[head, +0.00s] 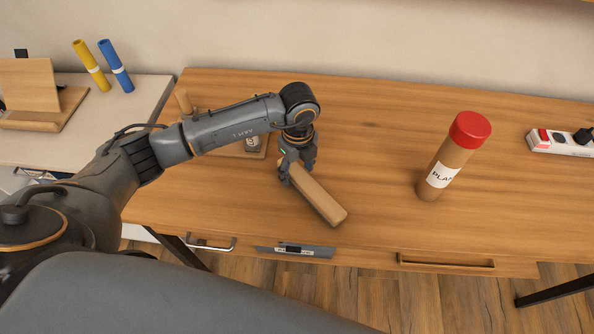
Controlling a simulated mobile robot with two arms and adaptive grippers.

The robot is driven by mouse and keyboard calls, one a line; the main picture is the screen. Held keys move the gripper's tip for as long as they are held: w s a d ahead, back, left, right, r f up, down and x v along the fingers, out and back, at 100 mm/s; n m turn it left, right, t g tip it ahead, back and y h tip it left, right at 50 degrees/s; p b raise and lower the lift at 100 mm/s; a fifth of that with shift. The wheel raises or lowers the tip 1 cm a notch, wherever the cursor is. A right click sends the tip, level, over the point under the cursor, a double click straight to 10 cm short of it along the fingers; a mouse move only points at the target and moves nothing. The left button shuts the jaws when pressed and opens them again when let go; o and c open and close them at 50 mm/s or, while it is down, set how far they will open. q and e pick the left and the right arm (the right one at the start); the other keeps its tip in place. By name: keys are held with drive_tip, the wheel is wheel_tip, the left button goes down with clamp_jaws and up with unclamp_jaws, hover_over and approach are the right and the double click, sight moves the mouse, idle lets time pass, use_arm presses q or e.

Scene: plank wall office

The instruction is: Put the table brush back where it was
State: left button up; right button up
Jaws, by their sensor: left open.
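A light wooden bar that looks like the table brush (320,200) lies on the wooden table (380,120), slanting toward the front edge. Its bristles are not visible. My left gripper (296,172) is open, low over the bar's far left end, with its fingers around or close beside that end. I cannot tell whether the fingers touch it. The gripper hides the far end of the bar. My right gripper is not in view.
A tube with a red cap (453,155) stands right of the bar. A power strip (561,141) lies at the far right. A low wooden piece (229,148) is partly hidden behind my arm. Yellow (92,66) and blue (116,66) tubes stand on the left side table.

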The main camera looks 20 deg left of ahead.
use_arm(q)
wheel_tip(320, 180, up, 11)
drive_tip(key=b, duration=0.2)
drive_tip(key=shift+r, duration=0.15)
idle(0.4)
